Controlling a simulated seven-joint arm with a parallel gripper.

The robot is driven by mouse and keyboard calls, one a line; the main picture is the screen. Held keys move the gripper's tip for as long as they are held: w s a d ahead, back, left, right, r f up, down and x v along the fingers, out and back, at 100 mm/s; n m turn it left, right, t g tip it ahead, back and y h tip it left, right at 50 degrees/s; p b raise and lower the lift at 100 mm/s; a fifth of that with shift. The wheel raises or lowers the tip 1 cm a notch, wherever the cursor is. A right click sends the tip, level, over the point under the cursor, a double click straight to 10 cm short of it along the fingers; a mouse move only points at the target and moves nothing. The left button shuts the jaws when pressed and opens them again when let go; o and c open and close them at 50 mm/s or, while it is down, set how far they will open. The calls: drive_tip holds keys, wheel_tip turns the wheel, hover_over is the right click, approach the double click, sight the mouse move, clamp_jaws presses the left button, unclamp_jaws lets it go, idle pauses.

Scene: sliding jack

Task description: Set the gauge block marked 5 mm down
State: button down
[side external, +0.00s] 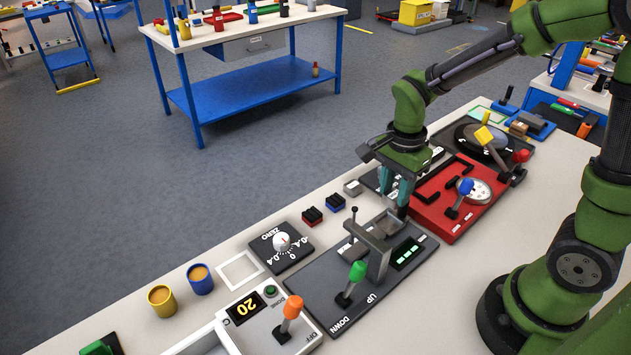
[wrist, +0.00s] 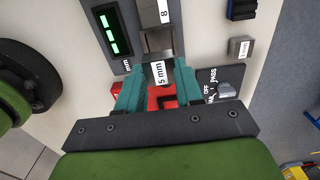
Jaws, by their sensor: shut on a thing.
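In the wrist view the gauge block (wrist: 158,74) marked 5 mm sits between the two teal fingertips of my gripper (wrist: 159,80), and they are shut on it. In the side view my gripper (side external: 393,196) points down at the far end of the dark jack panel (side external: 335,311), close to its metal frame (side external: 379,250). In the wrist view a metal part with a label reading 8 (wrist: 163,15) lies just beyond the block.
The jack panel carries a green lever (side external: 357,271) and a lit green display (side external: 407,253). A red panel (side external: 440,212) with a blue-knobbed lever lies right of my gripper. A small grey block (side external: 353,187) stands on the table to the left.

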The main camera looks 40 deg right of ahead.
sight(393, 194)
wheel_tip(393, 194, up, 10)
drive_tip(key=s+a+n, duration=0.1)
drive_tip(key=a+n, duration=0.4)
drive_tip(key=a, duration=1.6)
drive_tip(key=shift+m, duration=0.3)
drive_tip(key=f, duration=1.3)
drive_tip(key=shift+w+f, duration=0.2)
drive_tip(key=shift+w, duration=0.05)
drive_tip(key=w+a, duration=0.3)
drive_tip(key=w, duration=0.1)
drive_tip(key=w+a+f, duration=0.1)
drive_tip(key=w+a, duration=0.1)
drive_tip(key=w, duration=0.2)
drive_tip(key=w+a, duration=0.3)
drive_tip(key=w, duration=0.1)
drive_tip(key=shift+w+a+f, duration=0.15)
drive_tip(key=shift+a+f, duration=0.05)
drive_tip(key=shift+a, duration=0.15)
drive_tip(key=shift+w+a+f, duration=0.1)
drive_tip(key=shift+w+a, duration=0.05)
drive_tip(key=shift+w, duration=0.05)
drive_tip(key=shift+s+f, duration=0.1)
drive_tip(key=shift+f, duration=1.6)
